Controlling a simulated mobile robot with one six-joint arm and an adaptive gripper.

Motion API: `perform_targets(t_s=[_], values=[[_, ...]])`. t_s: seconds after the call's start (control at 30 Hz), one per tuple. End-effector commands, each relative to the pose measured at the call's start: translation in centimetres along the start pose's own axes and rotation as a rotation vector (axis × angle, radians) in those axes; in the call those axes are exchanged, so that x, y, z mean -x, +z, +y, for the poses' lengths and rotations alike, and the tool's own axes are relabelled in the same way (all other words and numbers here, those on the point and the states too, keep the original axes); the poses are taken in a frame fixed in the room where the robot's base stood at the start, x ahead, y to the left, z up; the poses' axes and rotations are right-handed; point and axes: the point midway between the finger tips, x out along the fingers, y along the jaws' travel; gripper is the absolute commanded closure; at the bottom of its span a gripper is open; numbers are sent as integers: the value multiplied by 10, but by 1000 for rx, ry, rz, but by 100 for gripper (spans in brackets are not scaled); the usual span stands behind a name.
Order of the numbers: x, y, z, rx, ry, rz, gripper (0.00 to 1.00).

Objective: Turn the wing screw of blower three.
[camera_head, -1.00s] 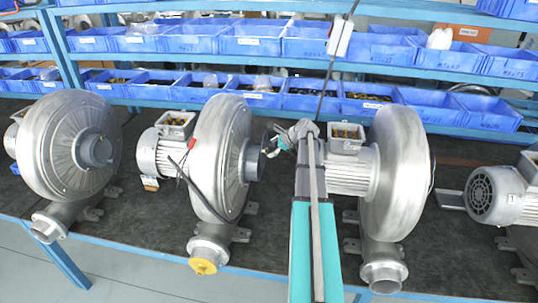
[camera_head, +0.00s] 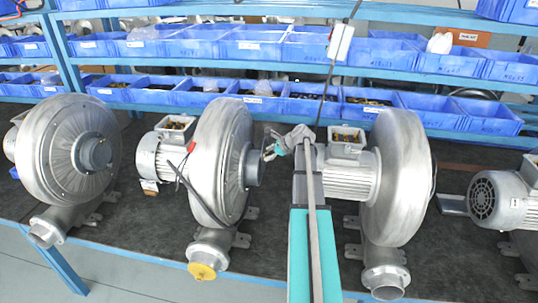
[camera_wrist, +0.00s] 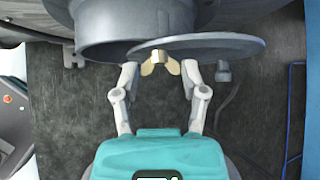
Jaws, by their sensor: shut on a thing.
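A brass-coloured wing screw (camera_wrist: 161,63) sits at the lower edge of a round grey cover (camera_wrist: 215,44) in the wrist view. The cover lies against the rim of a wide grey pipe (camera_wrist: 112,32). My gripper (camera_wrist: 159,72) has one finger on each side of the wing screw and is shut on it. In the head view my gripper (camera_head: 268,150) is at the side opening of a silver blower (camera_head: 218,160), second from the left. The wing screw is too small or hidden there. I cannot read any blower number.
Other blowers stand at the left (camera_head: 70,150), right of my arm (camera_head: 395,180) and at the far right (camera_head: 500,195) on the dark bench (camera_head: 130,235). Blue bins (camera_head: 250,45) fill the shelves behind. A small grey knob (camera_wrist: 223,72) is right of my gripper.

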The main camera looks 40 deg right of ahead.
Motion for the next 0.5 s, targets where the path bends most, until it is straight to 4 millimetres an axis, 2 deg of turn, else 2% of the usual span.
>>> perform_targets(t_s=[0.03, 0.1, 0.5], values=[[0, 0, 0, 0, 2, 0, 81], [0, 0, 1, 0, 2, 0, 92], [-1, -1, 4, 38, -35, -1, 92]])
